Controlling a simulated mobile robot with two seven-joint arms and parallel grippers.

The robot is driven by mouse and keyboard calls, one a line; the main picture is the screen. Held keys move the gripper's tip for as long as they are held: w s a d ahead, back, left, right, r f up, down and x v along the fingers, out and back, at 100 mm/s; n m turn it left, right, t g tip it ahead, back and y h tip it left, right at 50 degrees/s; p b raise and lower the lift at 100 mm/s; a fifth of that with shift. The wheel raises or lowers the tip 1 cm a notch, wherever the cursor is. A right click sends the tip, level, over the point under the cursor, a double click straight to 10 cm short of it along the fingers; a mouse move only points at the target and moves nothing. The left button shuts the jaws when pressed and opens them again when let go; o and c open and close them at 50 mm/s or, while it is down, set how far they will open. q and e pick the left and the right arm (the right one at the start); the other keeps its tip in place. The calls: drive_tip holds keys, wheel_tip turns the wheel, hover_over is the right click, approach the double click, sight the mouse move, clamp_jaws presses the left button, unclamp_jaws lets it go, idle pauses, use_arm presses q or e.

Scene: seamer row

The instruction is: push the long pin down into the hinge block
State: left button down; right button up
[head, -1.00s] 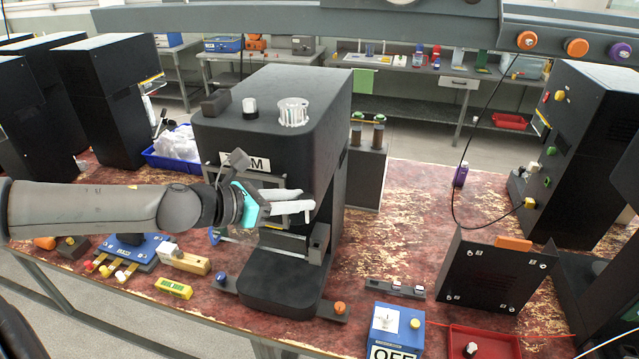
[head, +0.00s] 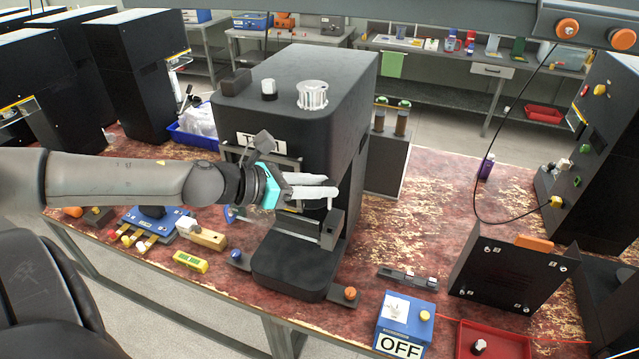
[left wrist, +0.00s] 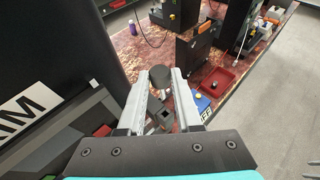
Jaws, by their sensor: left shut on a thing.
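My left gripper (head: 326,187) is in front of the dark seamer (head: 300,130), with its two pale fingers pointing right. It is shut on the long pin (head: 330,203), whose light lower part hangs below the fingertips. The dark grey hinge block (head: 332,229) is just under the pin, at the seamer's right front. In the left wrist view a dark round end sits between the fingertips, and the block's square opening (left wrist: 165,116) shows close below. I cannot tell whether the pin's tip is in the hole. My right gripper is not in view.
The seamer's base plate (head: 292,272) is bare. A blue OFF box (head: 408,310), a red tray (head: 497,335) and a dark panel (head: 512,268) stand to the right. A yellow device (head: 190,262) lies to the left.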

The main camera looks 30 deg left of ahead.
use_arm(q)
wheel_tip(320, 180, down, 5)
drive_tip(key=b, duration=0.4)
drive_tip(key=shift+f, duration=0.15)
idle(1.8)
drive_tip(key=shift+f+b, duration=2.2)
drive_tip(key=shift+f, duration=0.6)
drive_tip(key=c, duration=0.5)
unclamp_jaws()
drive_tip(key=shift+r, duration=0.1)
